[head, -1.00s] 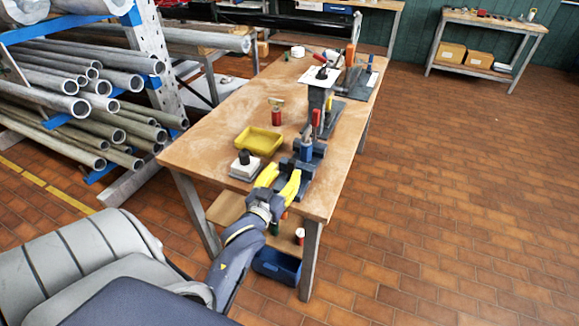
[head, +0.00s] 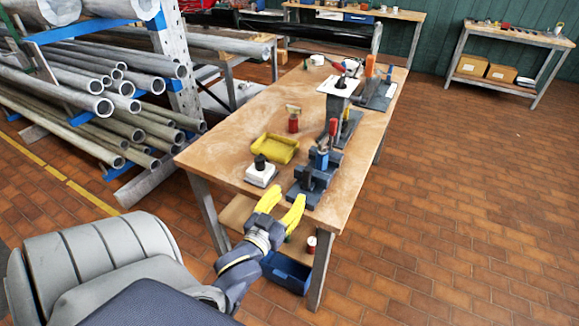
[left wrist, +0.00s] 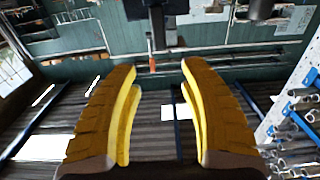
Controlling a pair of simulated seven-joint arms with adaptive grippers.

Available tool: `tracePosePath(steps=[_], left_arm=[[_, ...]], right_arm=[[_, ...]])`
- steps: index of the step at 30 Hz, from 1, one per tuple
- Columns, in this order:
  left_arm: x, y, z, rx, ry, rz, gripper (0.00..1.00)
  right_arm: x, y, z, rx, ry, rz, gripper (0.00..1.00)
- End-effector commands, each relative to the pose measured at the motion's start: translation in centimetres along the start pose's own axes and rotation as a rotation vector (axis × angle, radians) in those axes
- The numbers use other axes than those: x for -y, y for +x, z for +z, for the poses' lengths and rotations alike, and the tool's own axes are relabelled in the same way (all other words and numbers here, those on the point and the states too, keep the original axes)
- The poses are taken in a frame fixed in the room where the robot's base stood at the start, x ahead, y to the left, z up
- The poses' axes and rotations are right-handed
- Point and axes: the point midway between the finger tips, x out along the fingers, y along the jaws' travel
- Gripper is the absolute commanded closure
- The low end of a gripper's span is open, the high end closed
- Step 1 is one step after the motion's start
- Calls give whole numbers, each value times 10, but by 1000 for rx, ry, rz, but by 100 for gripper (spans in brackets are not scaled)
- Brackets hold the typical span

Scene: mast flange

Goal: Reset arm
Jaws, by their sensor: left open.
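My left gripper (head: 281,205) has yellow fingers and is at the near end of the wooden workbench (head: 215,155). Its fingers are spread apart with nothing between them. In the left wrist view the same open fingers (left wrist: 160,85) frame only distant background. A dark blue clamp fixture (head: 312,178) stands on the bench just beyond the fingertips; I cannot tell whether they touch. My right gripper is not in view.
A white block with a black knob (head: 261,172), a yellow tray (head: 276,148) and a red can (head: 293,124) stand on the bench. A post with a white plate (head: 338,88) rises farther back. A pipe rack (head: 110,100) is at left. Open tiled floor (head: 470,220) lies right.

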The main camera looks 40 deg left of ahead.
Motion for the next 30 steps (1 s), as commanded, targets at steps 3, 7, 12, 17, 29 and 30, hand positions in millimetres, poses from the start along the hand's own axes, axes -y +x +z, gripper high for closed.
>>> tracePosePath(steps=[3, 7, 12, 17, 29, 30], left_arm=[[0, 0, 0, 0, 0, 0, 56], [0, 0, -2, -11, 19, 2, 56], [-1, 10, 57, 78, 46, 7, 56], [-11, 12, 154, 229, 72, 34, 56], [-47, -53, 398, 628, 145, 146, 56], [-50, -65, 421, 668, 155, 160, 56]], right_arm=[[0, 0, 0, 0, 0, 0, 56], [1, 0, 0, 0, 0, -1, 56], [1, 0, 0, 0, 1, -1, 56], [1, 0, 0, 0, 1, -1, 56], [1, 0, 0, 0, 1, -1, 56], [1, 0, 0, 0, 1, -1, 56]])
